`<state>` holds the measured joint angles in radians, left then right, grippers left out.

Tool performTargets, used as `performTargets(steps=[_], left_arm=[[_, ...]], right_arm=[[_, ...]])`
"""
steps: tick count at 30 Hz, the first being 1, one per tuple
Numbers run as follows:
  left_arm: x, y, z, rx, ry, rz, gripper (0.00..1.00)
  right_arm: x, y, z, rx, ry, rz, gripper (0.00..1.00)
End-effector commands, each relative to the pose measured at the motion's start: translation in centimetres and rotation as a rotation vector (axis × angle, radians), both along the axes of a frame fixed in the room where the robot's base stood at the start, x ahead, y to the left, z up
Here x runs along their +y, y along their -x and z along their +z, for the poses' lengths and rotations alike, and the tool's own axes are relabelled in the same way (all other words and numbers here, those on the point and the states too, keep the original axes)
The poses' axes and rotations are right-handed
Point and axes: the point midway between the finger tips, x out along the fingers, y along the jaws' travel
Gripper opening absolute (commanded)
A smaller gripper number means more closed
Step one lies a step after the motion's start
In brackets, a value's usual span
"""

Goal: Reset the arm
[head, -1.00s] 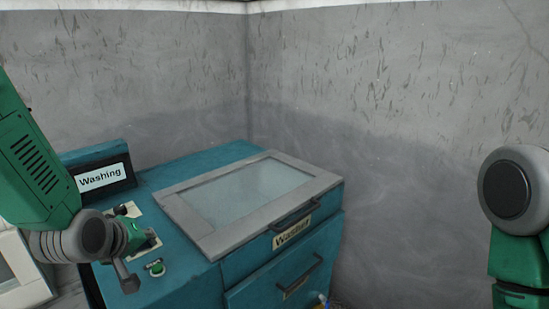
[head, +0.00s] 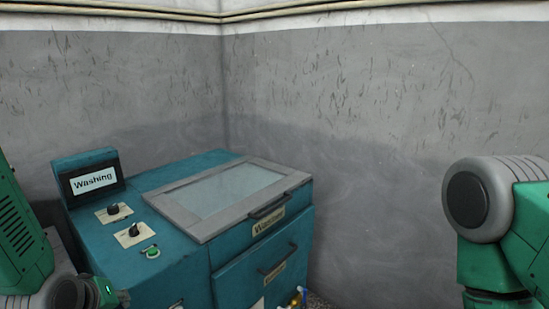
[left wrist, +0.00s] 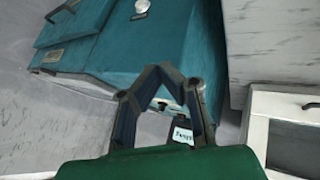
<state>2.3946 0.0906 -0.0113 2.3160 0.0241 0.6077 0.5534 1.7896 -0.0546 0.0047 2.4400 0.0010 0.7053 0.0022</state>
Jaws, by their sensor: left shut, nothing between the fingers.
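My left gripper (head: 118,298) is at the lower left edge of the head view, low beside the front left of the teal washing machine (head: 180,280). In the left wrist view its two fingers meet at the tips (left wrist: 160,72), shut with nothing between them. My right arm stands at the right of the head view, and its gripper is out of view.
The machine has a closed glass lid (head: 228,196), a "Washing" sign (head: 92,181), two dark knobs and a green button (head: 152,253). Grey walls stand behind. A white-framed cabinet (left wrist: 285,105) shows at right in the left wrist view.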

Motion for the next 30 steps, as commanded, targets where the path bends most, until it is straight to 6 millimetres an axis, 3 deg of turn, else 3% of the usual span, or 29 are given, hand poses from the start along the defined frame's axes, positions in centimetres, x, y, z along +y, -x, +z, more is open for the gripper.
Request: performTargets(steps=[8, 11, 15, 18, 21, 24, 30], left_arm=[[-0.9, 6.3, -8.7, 0.174, -0.103, -0.158, 0.0], [-1.3, 10.1, -12.9, 0.27, -0.149, -0.256, 0.0], [-2.0, 17.4, -19.1, 0.431, -0.209, -0.438, 0.0], [-2.4, 21.9, -21.9, 0.519, -0.234, -0.553, 0.0], [-2.6, 25.0, -23.4, 0.574, -0.246, -0.634, 0.0], [-2.8, 26.6, -24.0, 0.602, -0.25, -0.675, 0.0], [-2.8, 26.9, -24.1, 0.608, -0.252, -0.687, 0.0]], right_arm=[[0.0, 0.1, -1.5, 0.001, 0.0, 0.0, 0.0], [0.0, 0.1, -2.3, 0.002, 0.0, 0.0, 0.0], [0.0, 0.1, -3.6, 0.001, 0.0, 0.0, 0.0], [0.0, 0.1, -4.2, 0.002, 0.0, 0.0, 0.0], [0.0, 0.1, -4.6, 0.002, 0.0, 0.0, 0.0], [0.0, 0.1, -4.7, 0.001, 0.0, 0.0, 0.0], [0.0, 0.1, -4.6, 0.001, 0.0, 0.0, 0.0]])
